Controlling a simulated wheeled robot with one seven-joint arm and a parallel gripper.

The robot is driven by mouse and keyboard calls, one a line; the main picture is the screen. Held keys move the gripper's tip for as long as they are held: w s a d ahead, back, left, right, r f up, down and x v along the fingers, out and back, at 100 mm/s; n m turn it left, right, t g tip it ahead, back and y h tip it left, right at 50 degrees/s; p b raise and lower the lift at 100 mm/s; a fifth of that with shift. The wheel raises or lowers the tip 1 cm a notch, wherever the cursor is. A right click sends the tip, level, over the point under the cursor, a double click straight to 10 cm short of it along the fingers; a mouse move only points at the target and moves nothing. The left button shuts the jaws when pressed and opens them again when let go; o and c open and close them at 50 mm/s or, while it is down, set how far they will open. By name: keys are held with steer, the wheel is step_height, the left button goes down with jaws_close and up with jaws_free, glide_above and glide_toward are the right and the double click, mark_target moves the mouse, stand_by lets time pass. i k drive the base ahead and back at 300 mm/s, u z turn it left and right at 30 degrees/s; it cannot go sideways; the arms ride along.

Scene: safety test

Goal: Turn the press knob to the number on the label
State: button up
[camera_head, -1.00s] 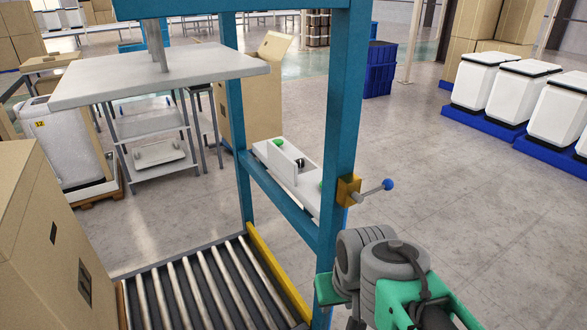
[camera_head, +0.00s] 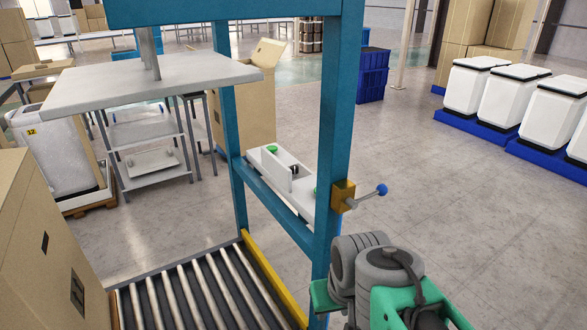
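The press is a blue frame (camera_head: 334,130) with a pale grey plate (camera_head: 150,85) hanging on a rod. A white control panel (camera_head: 272,174) on its side bar carries a green button (camera_head: 272,149) and a small dark knob (camera_head: 294,170), partly hidden by an upright white divider. The knob's pointer and numbers are too small to read. A yellow label (camera_head: 31,131) that appears to read 12 is on a white unit (camera_head: 58,155) at the left. My arm's grey joints and green links show at the lower right, right of the press; my gripper's fingers do not show.
A yellow box with a blue-tipped lever (camera_head: 381,190) sticks out from the near press post, close above my arm. A roller conveyor (camera_head: 190,300) runs below the plate, with a cardboard box (camera_head: 45,250) at left.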

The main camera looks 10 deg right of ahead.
mark_target(295, 168)
steer(key=z, duration=2.3)
steer(key=i, duration=1.7)
steer(key=u, duration=3.4)
